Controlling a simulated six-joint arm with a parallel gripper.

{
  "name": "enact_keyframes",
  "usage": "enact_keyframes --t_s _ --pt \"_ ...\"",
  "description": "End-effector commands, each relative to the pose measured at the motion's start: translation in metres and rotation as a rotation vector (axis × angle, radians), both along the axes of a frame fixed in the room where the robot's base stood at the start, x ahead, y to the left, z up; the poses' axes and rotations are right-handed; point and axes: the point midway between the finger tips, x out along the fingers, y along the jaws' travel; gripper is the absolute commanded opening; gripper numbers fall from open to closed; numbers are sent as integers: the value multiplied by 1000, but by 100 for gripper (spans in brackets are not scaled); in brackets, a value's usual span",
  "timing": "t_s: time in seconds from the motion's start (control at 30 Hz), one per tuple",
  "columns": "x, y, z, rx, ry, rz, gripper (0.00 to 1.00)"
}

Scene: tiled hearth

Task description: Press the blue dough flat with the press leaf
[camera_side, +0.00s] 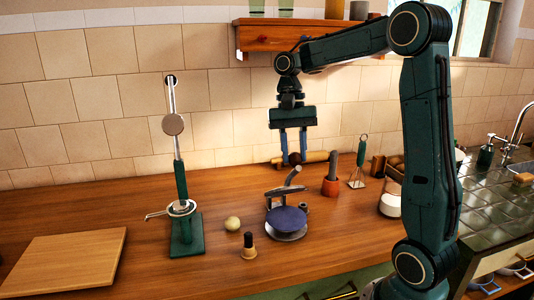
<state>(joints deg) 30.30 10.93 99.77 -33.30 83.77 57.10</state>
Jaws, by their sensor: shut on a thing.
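The press stands on the wooden counter near the middle, with a round grey base plate (290,238). The blue dough (287,219) shows as a broad dark blue disc on that plate. The press leaf (289,193) shows as a grey piece above and behind the dough, with a bent handle (293,177) rising to a dark brown knob. My gripper (294,158) points down from above with its two blue fingers on either side of the knob, shut on it. I cannot tell whether the leaf touches the dough.
A tall green-based stand (187,236) is on the left, beside a wooden board (66,263).

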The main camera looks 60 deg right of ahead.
Motion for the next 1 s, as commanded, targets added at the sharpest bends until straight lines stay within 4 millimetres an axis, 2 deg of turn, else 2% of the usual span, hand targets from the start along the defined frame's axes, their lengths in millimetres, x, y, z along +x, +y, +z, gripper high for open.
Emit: enact_keyframes --t_s 0.03,0.33,0.37,0.43,0.47,1.0 --pt "4 0 2 -3 -18 5 0" --pt "4 -1 3 -4 -17 2 0" --pt "4 -1 3 -3 -16 2 34" --pt "3 -1 2 -3 -14 1 48" --pt "3 -2 2 -3 -13 1 50" --pt "1 2 0 -3 -14 -2 50"
